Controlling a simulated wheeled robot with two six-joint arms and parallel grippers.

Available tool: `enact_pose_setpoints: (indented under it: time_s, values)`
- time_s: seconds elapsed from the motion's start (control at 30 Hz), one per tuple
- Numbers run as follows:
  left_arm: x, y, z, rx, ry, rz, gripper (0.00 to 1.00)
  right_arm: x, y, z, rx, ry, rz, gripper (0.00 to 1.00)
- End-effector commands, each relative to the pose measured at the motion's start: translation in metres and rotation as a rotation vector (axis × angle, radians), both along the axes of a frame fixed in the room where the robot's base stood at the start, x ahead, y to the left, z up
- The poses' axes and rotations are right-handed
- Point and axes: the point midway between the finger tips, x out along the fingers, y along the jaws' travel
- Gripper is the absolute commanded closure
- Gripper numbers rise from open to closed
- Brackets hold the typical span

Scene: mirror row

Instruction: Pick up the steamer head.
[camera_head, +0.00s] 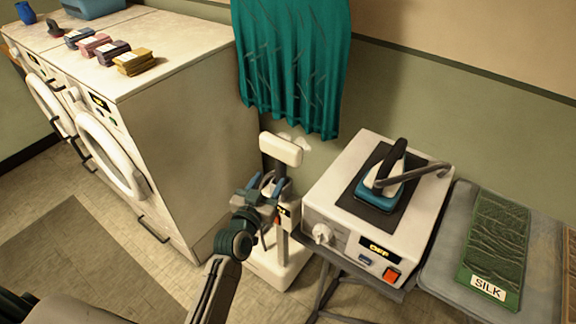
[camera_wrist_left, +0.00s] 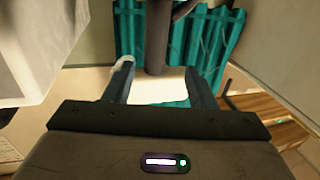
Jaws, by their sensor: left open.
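A white steamer stand (camera_head: 268,272) stands on the floor between the washers and the ironing station. A white block, which looks like the steamer head (camera_head: 281,148), tops its dark pole. My left gripper (camera_head: 265,184) is open, with its blue fingers just below the block in the picture, in front of the pole. In the left wrist view a bright white shape (camera_wrist_left: 160,84), probably the same block, shows between the fingers. I see no grip on it, and contact cannot be told. My right gripper is not in view.
White washers (camera_head: 190,140) stand at left, with folded cloths (camera_head: 135,61) on top. A teal curtain (camera_head: 293,65) hangs behind the stand. At right are an iron (camera_head: 385,178) on a white steam unit (camera_head: 345,205) and a table with a green silk cloth (camera_head: 495,245).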

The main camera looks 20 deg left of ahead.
Motion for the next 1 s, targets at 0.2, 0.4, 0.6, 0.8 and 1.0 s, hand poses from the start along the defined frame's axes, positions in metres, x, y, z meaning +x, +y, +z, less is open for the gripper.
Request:
enact_pose_setpoints:
  time_s: [0.2, 0.4, 0.6, 0.8, 1.0]
  values:
    - [0.025, -0.003, 0.000, -0.002, 0.001, 0.000, 0.49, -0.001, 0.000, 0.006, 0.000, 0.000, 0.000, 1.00]
    - [0.046, -0.010, 0.006, -0.003, 0.001, 0.000, 0.49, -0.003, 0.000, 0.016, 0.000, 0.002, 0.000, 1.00]
    - [0.072, -0.014, 0.005, -0.001, 0.001, 0.000, 0.49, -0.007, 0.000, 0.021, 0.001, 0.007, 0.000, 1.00]
    - [0.077, -0.015, 0.003, -0.002, 0.002, 0.000, 0.49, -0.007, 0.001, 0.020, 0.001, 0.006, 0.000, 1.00]
    - [0.077, -0.015, 0.003, -0.001, 0.002, 0.000, 0.69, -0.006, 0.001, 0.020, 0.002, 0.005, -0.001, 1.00]
